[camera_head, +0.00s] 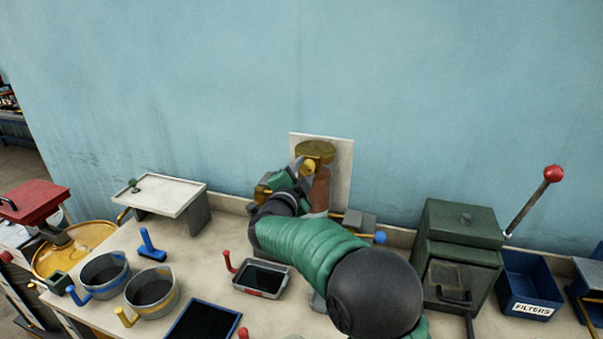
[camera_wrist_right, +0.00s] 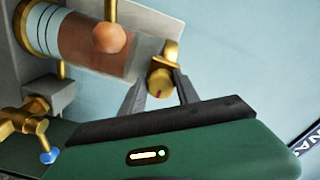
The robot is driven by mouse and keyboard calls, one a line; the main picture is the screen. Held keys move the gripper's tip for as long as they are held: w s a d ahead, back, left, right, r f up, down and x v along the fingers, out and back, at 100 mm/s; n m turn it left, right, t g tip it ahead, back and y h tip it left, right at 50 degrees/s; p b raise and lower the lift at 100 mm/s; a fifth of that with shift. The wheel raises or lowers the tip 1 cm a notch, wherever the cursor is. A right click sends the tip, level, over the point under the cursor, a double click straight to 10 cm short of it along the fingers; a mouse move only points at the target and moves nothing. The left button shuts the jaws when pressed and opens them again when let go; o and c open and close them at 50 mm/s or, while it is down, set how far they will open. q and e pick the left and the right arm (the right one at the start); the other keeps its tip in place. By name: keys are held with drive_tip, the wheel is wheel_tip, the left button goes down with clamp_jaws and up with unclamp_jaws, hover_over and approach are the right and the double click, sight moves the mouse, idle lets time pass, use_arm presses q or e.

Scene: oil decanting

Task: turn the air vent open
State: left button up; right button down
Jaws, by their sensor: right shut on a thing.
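The air vent (camera_wrist_right: 162,80) is a small brass fitting with a rounded end and a small red mark, at the top end of a clear cylinder (camera_wrist_right: 95,45) holding reddish-brown liquid. In the head view the vent (camera_head: 309,166) shows as a yellow-brass knob below a round brass cap (camera_head: 315,150). My right gripper (camera_wrist_right: 160,78) is shut on the vent, one dark finger on each side of it. In the head view my right gripper (camera_head: 303,172) reaches up to the wall unit, and its arm hides the lower part. My left gripper is in neither view.
The cylinder is mounted on a pale wall plate (camera_head: 339,165). A brass valve with a blue-tipped handle (camera_wrist_right: 48,156) sits at its lower end. Pots (camera_head: 152,292), a red-handled tray (camera_head: 262,279) and a green box (camera_head: 458,235) stand on the bench. The wall above is clear.

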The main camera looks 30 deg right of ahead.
drive_tip(key=c, duration=1.1)
unclamp_jaws()
drive_tip(key=shift+s+d+f, duration=0.1)
drive_tip(key=shift+s, duration=0.1)
drive_tip(key=shift+c, duration=0.2)
drive_tip(key=shift+o, duration=1.1)
drive_tip(key=shift+s, duration=0.2)
drive_tip(key=shift+s+r, duration=0.15)
drive_tip(key=shift+r, duration=0.1)
drive_tip(key=shift+w+a+f, duration=0.15)
drive_tip(key=shift+w+a, duration=0.05)
drive_tip(key=shift+a, duration=0.05)
drive_tip(key=shift+s+a+f, duration=0.1)
drive_tip(key=shift+s+a, duration=0.05)
drive_tip(key=shift+a, duration=0.15)
use_arm(q)
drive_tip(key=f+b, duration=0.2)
drive_tip(key=b, duration=0.1)
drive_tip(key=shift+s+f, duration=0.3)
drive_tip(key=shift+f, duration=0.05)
use_arm(e)
drive_tip(key=v, duration=1.6)
drive_tip(key=shift+s, duration=0.2)
drive_tip(key=shift+d, duration=0.1)
